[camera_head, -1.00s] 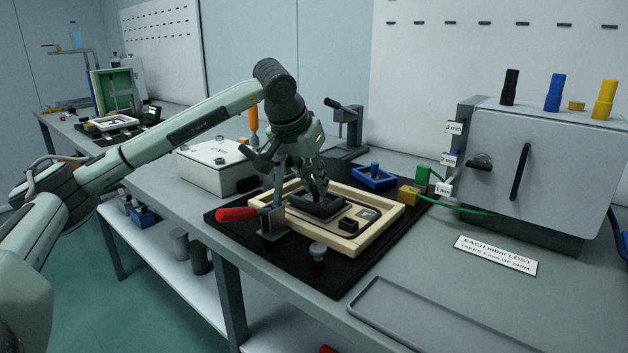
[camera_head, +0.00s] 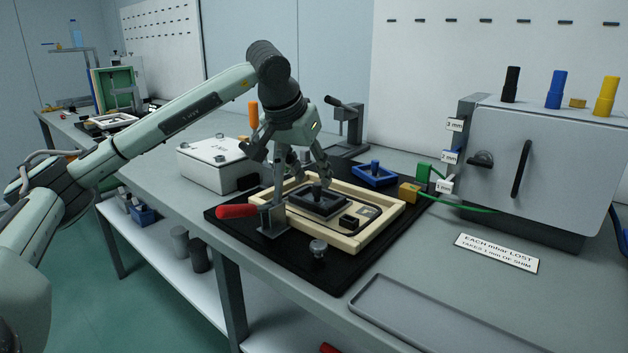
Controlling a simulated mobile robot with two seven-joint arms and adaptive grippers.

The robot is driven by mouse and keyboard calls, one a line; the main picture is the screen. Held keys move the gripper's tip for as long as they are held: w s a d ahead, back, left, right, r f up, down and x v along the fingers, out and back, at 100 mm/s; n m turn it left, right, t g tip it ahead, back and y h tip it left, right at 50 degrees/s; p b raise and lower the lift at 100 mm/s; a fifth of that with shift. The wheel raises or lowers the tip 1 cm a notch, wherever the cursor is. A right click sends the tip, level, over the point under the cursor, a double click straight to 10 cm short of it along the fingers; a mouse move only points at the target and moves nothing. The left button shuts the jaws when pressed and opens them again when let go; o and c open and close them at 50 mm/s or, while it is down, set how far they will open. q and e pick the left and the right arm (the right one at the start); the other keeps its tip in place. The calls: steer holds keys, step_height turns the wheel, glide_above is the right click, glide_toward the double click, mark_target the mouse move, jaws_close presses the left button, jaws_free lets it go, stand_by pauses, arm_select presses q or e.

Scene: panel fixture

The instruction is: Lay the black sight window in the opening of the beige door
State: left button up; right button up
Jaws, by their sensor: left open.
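The beige door (camera_head: 378,233) lies flat on a black mat (camera_head: 288,267) on the bench. The black sight window (camera_head: 333,208), a dark rectangular piece with an upright knob, lies flat at the left-hand part of the door, within its opening as far as I can see. Whether it is fully seated all round is too small to tell. My left gripper (camera_head: 308,168) is open and empty just above the window, its fingers spread apart to either side over the knob. My right gripper is not in view.
A clamp with a red handle (camera_head: 237,211) stands at the door's near left edge. The front grey tray (camera_head: 420,320) is empty.

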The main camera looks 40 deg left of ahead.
arm_select(q)
steer(key=v, duration=0.9)
steer(key=shift+r, duration=0.15)
steer(key=shift+d, duration=0.1)
